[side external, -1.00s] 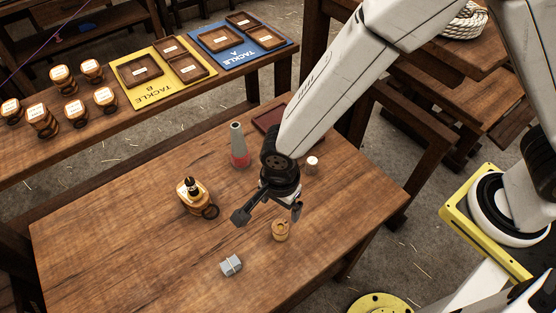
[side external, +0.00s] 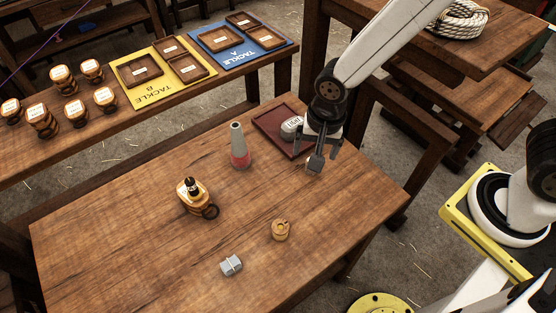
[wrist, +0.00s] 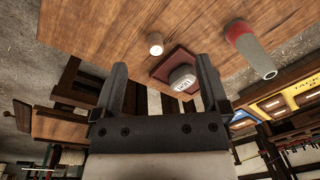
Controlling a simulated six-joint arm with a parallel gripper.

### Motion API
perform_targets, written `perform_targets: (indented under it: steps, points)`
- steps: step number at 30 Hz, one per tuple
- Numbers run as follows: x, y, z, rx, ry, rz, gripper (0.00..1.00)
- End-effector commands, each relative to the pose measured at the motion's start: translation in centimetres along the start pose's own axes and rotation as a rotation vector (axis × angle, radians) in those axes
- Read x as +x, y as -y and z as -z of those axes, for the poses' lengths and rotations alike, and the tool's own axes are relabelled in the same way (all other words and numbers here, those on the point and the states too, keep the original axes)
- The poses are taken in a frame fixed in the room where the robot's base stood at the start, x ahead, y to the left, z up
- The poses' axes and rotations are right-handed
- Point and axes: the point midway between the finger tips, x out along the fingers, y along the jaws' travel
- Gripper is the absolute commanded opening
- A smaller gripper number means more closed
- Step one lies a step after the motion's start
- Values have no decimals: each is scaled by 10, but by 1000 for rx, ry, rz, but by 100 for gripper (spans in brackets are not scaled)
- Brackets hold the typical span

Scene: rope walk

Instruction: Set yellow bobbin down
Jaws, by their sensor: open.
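A small yellow-tan bobbin (side external: 281,231), which I take to be the yellow bobbin, stands on the wooden table (side external: 120,235) near its front right part. Nothing touches it. My gripper (side external: 318,150) is open and empty, over the table's back right, well apart from the bobbin. In the wrist view my open fingers (wrist: 162,78) have nothing between them that they grip. The bobbin is not visible in the wrist view.
A dark red tray (side external: 268,121) holds a pale labelled item (side external: 291,127) near my gripper. A small white-topped cylinder (wrist: 155,46) stands close by.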

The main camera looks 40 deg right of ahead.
Motion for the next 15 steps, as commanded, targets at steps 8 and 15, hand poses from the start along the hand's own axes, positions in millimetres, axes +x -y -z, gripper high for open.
perform_targets:
  steps: [8, 15]
  points:
    - [-30, -47, 41, -271, -48, 32, 95]
    - [-51, -90, 63, -512, -102, 35, 95]
